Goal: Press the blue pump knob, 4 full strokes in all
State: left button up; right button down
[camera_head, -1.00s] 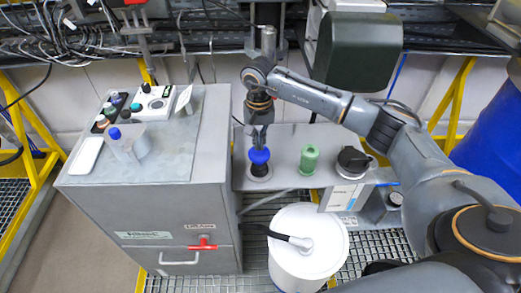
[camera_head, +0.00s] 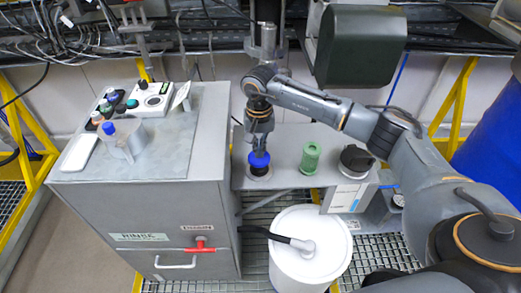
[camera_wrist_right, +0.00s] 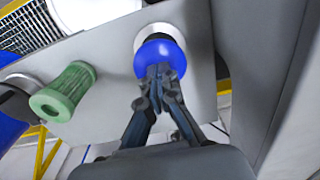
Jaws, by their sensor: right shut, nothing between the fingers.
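The blue pump knob (camera_head: 259,161) stands on the grey shelf beside the cabinet, low over its dark round base. In the right wrist view the blue knob (camera_wrist_right: 162,54) is at the top middle, with a white and dark collar behind it. My right gripper (camera_head: 259,149) points down from above with its fingers together and empty. Its fingertips (camera_wrist_right: 160,70) meet the top of the knob and hide part of it. I cannot tell how far down the knob is. My left gripper is not in view.
A green knob (camera_head: 310,157) and a black-capped device (camera_head: 355,161) stand to the right on the shelf. A white drum (camera_head: 308,262) is below in front. The grey cabinet (camera_head: 165,215) with a red valve handle (camera_head: 200,244) is close on the left.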

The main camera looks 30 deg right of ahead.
jog(key=shift+s+f, duration=0.1)
jog(key=shift+f, duration=0.1)
jog(key=shift+r+p, duration=1.2)
jog(key=shift+r, duration=1.15)
jog(key=shift+f+b, duration=2.25)
jog(key=shift+f, duration=0.3)
jog(key=shift+r, duration=0.25)
jog(key=shift+r+p, duration=0.5)
jog(key=shift+r, duration=0.05)
jog(key=shift+r+p, duration=0.75)
jog(key=shift+r, duration=1)
